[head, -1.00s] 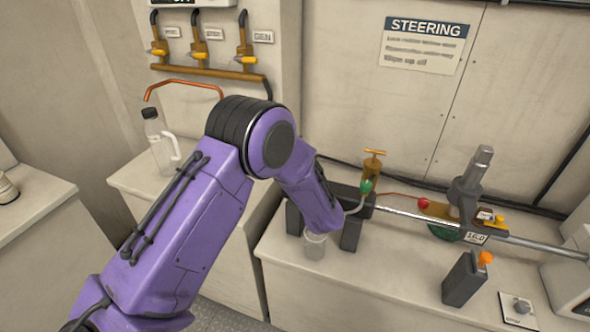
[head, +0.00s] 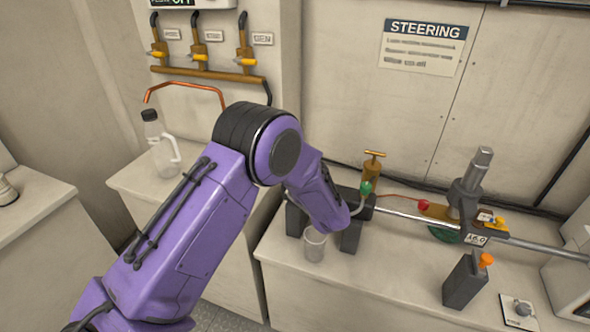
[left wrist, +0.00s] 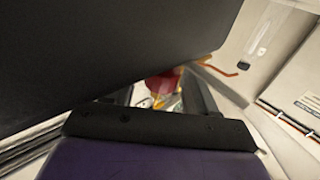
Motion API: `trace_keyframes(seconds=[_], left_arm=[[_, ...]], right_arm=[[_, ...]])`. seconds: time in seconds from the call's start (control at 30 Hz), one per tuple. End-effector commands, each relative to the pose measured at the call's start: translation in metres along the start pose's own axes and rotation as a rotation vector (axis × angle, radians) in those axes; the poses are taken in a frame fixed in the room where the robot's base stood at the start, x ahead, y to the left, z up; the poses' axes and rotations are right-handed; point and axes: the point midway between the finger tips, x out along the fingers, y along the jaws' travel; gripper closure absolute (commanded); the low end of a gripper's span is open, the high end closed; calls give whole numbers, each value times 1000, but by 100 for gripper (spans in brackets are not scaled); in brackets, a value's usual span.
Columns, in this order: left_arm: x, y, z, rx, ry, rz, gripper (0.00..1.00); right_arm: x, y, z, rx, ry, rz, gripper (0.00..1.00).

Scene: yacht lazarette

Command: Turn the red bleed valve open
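The red valve knob (head: 424,204) sits at the left end of the steering cylinder's brass block (head: 438,212) in the head view. A green knob (head: 366,187) stands to its left on the cylinder, with a thin red line between. A clear cup (head: 315,243) stands on the bench below the green knob. My left arm reaches toward the cylinder; its gripper is hidden behind its wrist in the head view. In the left wrist view my left gripper (left wrist: 160,94) has its dark fingers apart, and a blurred red object (left wrist: 163,82) shows in the gap, apparently without contact. My right gripper is not visible.
A clear bottle (head: 160,145) stands on the left bench. Brass-coloured valves with yellow handles (head: 200,57) are on the wall behind. A dark holder (head: 463,281) with an orange top stands on the front right bench. The bench front between cup and holder is clear.

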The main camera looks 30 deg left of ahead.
Motion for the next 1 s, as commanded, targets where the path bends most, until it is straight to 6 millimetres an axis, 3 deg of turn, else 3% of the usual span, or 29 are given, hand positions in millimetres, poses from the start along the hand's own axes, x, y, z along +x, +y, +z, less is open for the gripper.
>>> trace_keyframes(seconds=[0.13, 0.23, 0.6, 0.73, 1.0], left_arm=[[-3, 0, 1, 1, -1, 1, 43], [-16, 0, 3, 0, 0, 1, 43], [-96, 1, 2, 0, 1, 2, 43], [-105, 0, 0, -1, 1, 1, 43], [-106, 0, 0, 0, 0, 0, 43]], right_arm=[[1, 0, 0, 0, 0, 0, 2], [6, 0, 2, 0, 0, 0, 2], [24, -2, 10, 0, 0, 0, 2], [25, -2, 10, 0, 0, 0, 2], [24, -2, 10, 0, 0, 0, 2]])
